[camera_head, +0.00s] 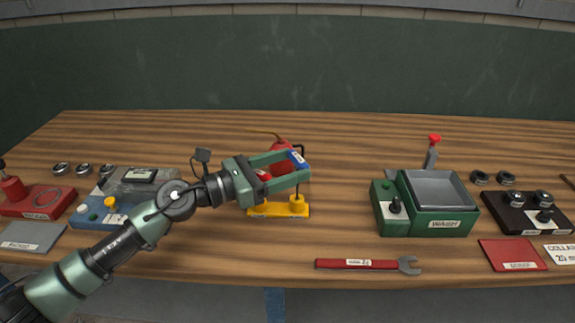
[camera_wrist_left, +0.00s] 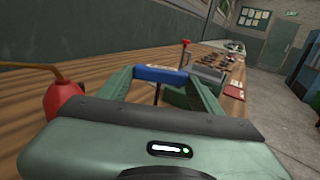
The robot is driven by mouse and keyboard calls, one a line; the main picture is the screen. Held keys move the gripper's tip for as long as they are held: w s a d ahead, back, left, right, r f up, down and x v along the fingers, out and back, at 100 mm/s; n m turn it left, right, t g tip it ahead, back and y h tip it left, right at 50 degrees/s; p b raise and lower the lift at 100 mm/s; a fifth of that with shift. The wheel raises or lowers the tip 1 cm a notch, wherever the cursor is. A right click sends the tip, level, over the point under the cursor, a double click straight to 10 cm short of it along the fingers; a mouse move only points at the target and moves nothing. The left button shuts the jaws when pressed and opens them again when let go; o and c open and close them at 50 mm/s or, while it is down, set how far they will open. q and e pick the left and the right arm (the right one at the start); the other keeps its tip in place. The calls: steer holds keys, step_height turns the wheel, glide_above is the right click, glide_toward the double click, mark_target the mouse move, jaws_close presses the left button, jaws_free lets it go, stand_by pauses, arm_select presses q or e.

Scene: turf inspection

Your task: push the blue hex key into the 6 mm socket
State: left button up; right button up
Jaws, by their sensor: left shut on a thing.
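My left gripper (camera_head: 301,165) is shut on the blue hex key (camera_head: 297,159), holding it by its blue sleeve. Black metal of the key shows above the sleeve, and a thin black part hangs below the fingers. In the left wrist view the blue sleeve (camera_wrist_left: 160,74) lies across the fingertips. A yellow block (camera_head: 265,210) sits on the bench under the gripper, with a raised yellow part at its right end, below the key. I cannot tell whether the key's lower end touches it. The 6 mm marking is not readable. My right gripper is not in view.
A red oil can (camera_head: 280,144) stands just behind the gripper, also in the left wrist view (camera_wrist_left: 66,98). A green wash station (camera_head: 443,225) stands to the right. A red wrench (camera_head: 358,264) lies in front. Bench between block and wash station is clear.

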arm_select(q)
steer(key=shift+f, duration=0.2)
steer(key=shift+s+a+f+b, duration=0.2)
steer(key=shift+a+f+b, duration=0.15)
steer(key=shift+f+b, duration=0.2)
steer(key=shift+d+r, duration=0.1)
steer(key=shift+r, duration=0.1)
steer(key=shift+d, duration=0.1)
stand_by(0.4)
steer(key=shift+w+d+p, duration=0.3)
steer(key=shift+d+p, duration=0.05)
steer(key=shift+p, duration=0.1)
steer(key=shift+r, duration=0.15)
steer(key=shift+s+a, duration=0.1)
steer(key=shift+a, duration=0.05)
